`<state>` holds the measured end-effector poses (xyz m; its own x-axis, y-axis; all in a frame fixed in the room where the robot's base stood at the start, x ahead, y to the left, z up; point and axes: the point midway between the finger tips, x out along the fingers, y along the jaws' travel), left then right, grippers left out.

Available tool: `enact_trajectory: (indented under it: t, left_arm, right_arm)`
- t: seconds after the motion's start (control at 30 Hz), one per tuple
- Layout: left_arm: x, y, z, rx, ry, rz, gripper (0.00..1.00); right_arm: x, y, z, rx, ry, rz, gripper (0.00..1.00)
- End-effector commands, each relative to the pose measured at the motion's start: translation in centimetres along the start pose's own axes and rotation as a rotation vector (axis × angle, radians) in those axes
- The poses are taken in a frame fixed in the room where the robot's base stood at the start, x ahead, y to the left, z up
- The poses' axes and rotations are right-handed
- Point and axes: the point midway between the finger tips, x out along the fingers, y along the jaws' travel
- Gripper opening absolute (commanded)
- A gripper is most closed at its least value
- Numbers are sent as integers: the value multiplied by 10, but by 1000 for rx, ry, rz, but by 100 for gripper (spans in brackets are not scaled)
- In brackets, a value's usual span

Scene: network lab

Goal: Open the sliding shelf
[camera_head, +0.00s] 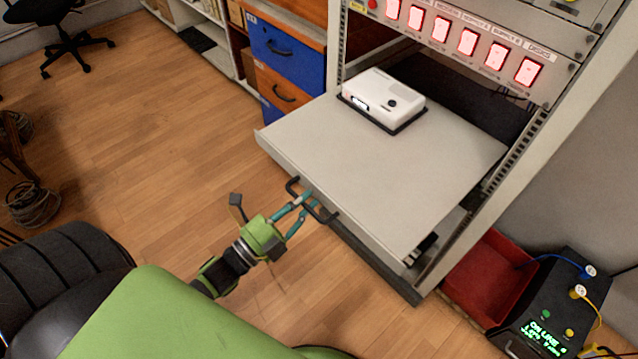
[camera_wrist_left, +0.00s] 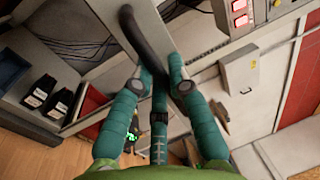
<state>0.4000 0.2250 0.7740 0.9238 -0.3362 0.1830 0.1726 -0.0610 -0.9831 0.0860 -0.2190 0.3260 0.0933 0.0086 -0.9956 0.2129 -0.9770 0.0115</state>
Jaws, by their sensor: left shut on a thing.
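The sliding shelf (camera_head: 345,165) is a flat light-grey tray that sticks well out of the equipment rack (camera_head: 485,205). A dark bar handle (camera_head: 325,216) is on its front edge. My left gripper (camera_head: 312,203) is at this front edge with its teal fingers closed around the handle. In the left wrist view the fingers (camera_wrist_left: 158,75) meet on the dark handle (camera_wrist_left: 140,38), which runs between them. A white box-shaped device (camera_head: 385,97) on a dark base sits on the shelf towards the back. My right gripper is not in view.
A panel of lit red switches (camera_head: 470,42) is above the shelf. A red bin (camera_head: 488,280) and a black device with cables (camera_head: 550,320) are on the floor at the lower right. Blue and orange drawers (camera_head: 288,55) stand behind. Open wooden floor (camera_head: 150,150) lies left of the shelf.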

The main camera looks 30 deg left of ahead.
Motion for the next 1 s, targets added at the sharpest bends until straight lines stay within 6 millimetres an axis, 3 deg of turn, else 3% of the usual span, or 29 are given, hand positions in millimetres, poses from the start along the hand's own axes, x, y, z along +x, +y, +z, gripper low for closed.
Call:
enact_trajectory:
  t: [0.23, 0.67, 0.7, 0.73, 0.77, 1.0]
  left_arm:
    - [-20, -4, 0, 0, -1, 1, 0]
    - [-23, -4, 0, 0, -1, 0, 0]
    - [-23, -4, 0, 0, -1, 0, 25]
    - [-23, -4, 0, 0, -1, 0, 37]
    - [-23, -4, 0, 0, -1, 0, 42]
    - [-23, -4, 0, 0, -1, 0, 42]
  right_arm:
    - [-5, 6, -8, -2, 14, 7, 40]
    - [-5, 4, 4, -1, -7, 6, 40]
    - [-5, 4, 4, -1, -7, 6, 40]
    - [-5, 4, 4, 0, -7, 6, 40]
    - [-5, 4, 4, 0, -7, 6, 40]
    - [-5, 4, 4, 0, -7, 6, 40]
